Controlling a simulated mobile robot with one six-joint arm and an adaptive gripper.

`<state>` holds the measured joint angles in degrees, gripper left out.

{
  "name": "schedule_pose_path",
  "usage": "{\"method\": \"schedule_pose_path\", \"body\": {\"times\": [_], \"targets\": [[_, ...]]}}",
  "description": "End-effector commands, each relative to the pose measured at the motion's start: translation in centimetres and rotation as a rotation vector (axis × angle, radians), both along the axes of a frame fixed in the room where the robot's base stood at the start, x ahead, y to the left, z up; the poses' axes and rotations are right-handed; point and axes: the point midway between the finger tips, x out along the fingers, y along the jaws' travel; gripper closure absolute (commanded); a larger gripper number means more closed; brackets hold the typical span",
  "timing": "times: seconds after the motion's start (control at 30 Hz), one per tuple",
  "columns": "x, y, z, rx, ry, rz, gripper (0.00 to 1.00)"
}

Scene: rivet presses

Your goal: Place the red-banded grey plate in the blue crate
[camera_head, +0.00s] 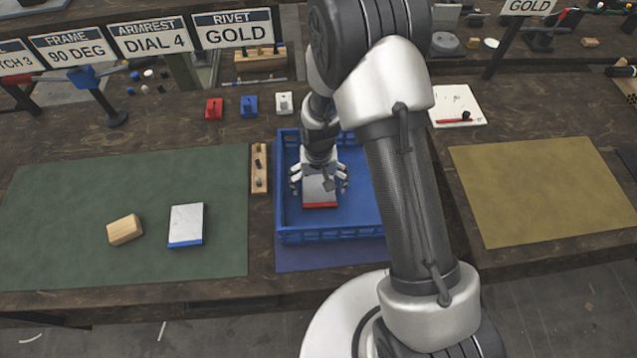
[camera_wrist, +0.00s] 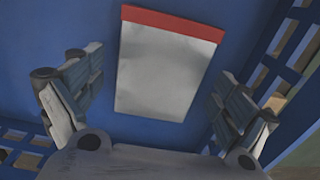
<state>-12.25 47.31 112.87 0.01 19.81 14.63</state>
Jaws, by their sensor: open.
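The red-banded grey plate (camera_head: 320,192) lies inside the blue crate (camera_head: 330,238), its red band toward the front in the head view. In the wrist view the plate (camera_wrist: 165,68) lies flat against the blue crate floor (camera_wrist: 60,25), red band at the top. My gripper (camera_head: 319,182) is over the crate, above the plate. In the wrist view its fingers (camera_wrist: 150,108) are spread wide on both sides of the plate, with blue showing between each finger and the plate's edges. The gripper is empty. My arm hides the crate's right part.
A blue-banded grey plate (camera_head: 186,224) and a wooden block (camera_head: 125,230) lie on the green mat (camera_head: 70,200). A wooden peg strip (camera_head: 259,168) stands left of the crate. Small red (camera_head: 213,108), blue (camera_head: 249,105) and white (camera_head: 284,102) pieces sit behind. The yellow mat (camera_head: 545,190) is bare.

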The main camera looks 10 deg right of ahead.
Motion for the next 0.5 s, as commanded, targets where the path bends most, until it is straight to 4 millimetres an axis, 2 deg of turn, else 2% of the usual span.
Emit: {"method": "schedule_pose_path", "body": {"times": [0.17,0.5], "targets": [[0.1,0.0,2.3,0.001,-0.004,0.000,0.05],[0.1,0.0,9.5,0.001,-0.004,0.000,0.05]]}}
